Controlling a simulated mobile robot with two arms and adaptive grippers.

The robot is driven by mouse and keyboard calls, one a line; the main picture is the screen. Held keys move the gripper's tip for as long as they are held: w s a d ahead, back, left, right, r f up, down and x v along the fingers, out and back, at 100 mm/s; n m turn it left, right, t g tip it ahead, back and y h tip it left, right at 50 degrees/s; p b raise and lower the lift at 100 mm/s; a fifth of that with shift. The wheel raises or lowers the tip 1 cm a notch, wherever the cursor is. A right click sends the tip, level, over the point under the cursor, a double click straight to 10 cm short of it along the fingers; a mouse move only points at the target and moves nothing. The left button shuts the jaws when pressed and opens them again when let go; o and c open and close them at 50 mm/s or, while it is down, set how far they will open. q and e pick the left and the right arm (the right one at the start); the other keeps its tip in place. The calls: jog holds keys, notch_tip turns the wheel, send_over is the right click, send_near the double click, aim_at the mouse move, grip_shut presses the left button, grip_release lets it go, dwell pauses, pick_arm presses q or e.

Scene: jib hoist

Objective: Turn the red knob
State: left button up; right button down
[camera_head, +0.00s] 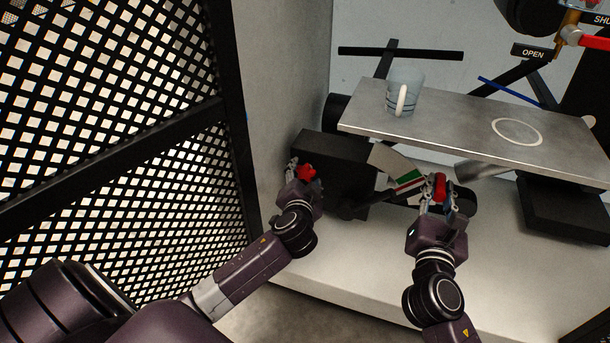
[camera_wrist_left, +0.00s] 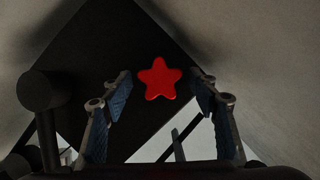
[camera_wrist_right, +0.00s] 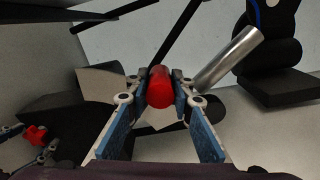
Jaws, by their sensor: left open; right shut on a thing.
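The star-shaped red knob (camera_wrist_left: 158,78) faces my left wrist camera, on a dark block, between the two open fingers of my left gripper (camera_wrist_left: 161,92). In the head view the red knob (camera_head: 307,173) sits at the dark box's front, with my left gripper (camera_head: 303,177) around or just before it; contact cannot be told. My right gripper (camera_wrist_right: 160,95) is shut on a red cylindrical handle (camera_wrist_right: 160,84). In the head view this handle (camera_head: 440,187) is below the plate's front edge, partly hidden by the fingers.
Black mesh panels (camera_head: 100,80) stand at left. An OPEN sign (camera_head: 533,53) and a red lever (camera_head: 594,42) are top right. A metal tube (camera_wrist_right: 228,58) passes near my right gripper.

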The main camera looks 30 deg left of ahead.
pick_arm(q)
jog(key=shift+c, duration=0.7)
pick_arm(e)
jog(key=shift+d+f, duration=0.1)
jog(key=shift+f, duration=0.2)
pick_arm(q)
jog(key=c, duration=1)
jog(key=m+y, duration=0.2)
jog(key=m, duration=0.1)
jog(key=shift+d+f, duration=0.1)
jog(key=shift+f, duration=0.05)
jog(key=m+t+y, duration=0.1)
jog(key=m, duration=0.2)
jog(key=shift+f+m, duration=0.1)
jog(key=shift+m, duration=0.3)
jog(key=m+t+y, duration=0.1)
jog(key=m, duration=0.2)
jog(key=shift+f+t, duration=0.1)
jog(key=shift+t, duration=0.2)
jog(key=shift+m+t, duration=0.9)
jog(key=shift+m, duration=1.4)
